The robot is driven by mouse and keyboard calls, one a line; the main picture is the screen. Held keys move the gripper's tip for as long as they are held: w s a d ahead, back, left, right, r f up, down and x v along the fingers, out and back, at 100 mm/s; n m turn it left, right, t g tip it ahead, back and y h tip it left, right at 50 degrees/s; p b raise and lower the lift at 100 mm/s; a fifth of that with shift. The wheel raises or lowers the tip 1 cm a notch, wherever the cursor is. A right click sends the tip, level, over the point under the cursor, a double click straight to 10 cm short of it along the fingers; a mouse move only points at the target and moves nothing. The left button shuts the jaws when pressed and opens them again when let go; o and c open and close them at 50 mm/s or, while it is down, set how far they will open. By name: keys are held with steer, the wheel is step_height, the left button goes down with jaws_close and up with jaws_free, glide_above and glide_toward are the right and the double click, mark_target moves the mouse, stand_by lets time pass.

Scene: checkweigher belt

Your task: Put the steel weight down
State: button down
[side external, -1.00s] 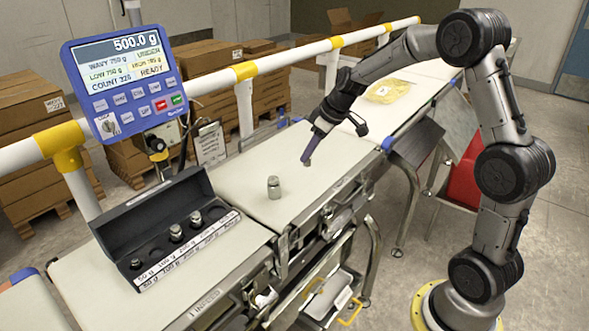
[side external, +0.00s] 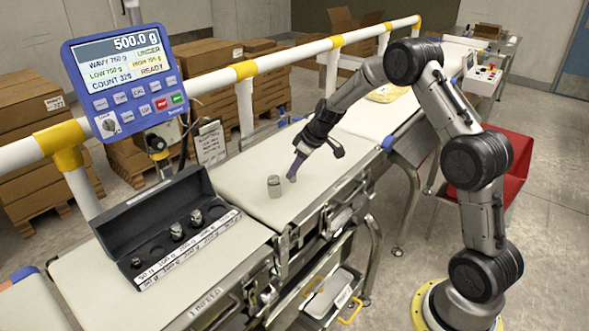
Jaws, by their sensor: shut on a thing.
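My gripper (side external: 294,174) is low over the pale weigh belt (side external: 244,171), pointing down and shut on a small steel weight (side external: 292,179). Only a little of this weight shows below the fingertips, and I cannot tell whether it touches the belt. A larger grey steel weight (side external: 274,187) stands upright on the belt, just left of my gripper and apart from it. The display (side external: 125,58) reads 500.0 g.
An open black case (side external: 160,218) with several weight slots, some holding weights, sits on the nearer belt section. A white and yellow rail (side external: 290,56) runs behind the belt. A yellow packet (side external: 388,93) lies farther along. Belt around the weights is clear.

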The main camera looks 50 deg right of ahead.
steer(key=shift+f, duration=0.15)
steer(key=c, duration=0.7)
jaws_free()
